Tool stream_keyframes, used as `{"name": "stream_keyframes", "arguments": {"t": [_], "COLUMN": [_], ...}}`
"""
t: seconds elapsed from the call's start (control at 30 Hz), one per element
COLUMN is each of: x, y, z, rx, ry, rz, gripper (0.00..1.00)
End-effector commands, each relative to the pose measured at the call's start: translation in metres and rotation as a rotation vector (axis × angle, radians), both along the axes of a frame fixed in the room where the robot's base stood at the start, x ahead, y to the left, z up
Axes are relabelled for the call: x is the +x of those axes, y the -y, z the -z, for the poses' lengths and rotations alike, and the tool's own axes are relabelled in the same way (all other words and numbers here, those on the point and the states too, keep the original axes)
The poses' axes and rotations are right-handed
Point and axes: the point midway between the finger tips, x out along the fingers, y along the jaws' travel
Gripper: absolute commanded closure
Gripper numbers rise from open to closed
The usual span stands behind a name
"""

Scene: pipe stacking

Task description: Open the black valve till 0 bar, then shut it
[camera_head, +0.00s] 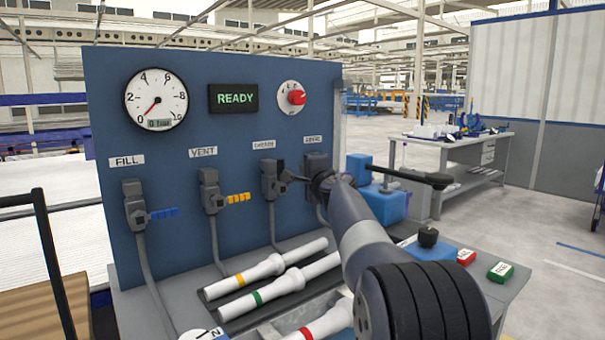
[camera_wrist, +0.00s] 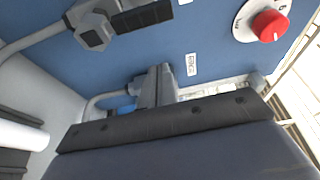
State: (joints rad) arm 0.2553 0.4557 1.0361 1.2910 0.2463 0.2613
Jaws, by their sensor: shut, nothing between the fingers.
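The black-handled valve (camera_head: 271,180) is third from the left on the blue panel. In the wrist view its black handle (camera_wrist: 143,17) is at the top left, roughly in line with its pipe. The round gauge (camera_head: 156,99) has its red needle at 0, and its small readout shows 0 bar. My gripper (camera_head: 322,184) is shut and empty, right of this valve and in front of the fourth valve (camera_head: 314,163). My arm hides part of the fourth valve. In the wrist view the black handle is apart from the dark bar across the lower picture.
The fill valve (camera_head: 135,205) has a blue handle and the vent valve (camera_head: 212,191) a yellow one. A display (camera_head: 233,98) reads READY beside a red knob (camera_head: 296,97). White pipes (camera_head: 268,268) lie below the panel. Red and green buttons (camera_head: 500,271) are at the right.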

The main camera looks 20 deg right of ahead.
Motion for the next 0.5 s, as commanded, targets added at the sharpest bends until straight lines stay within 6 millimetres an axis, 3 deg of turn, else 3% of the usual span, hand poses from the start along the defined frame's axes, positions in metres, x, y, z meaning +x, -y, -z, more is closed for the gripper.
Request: {"name": "stream_keyframes", "arguments": {"t": [0.3, 0.5], "x": [-0.05, -0.074], "y": [-0.001, -0.002], "z": [0.0, 0.0], "rx": [-0.001, 0.0], "ry": [0.003, 0.002], "rz": [0.001, 0.0], "gripper": [1.0, 1.0]}}
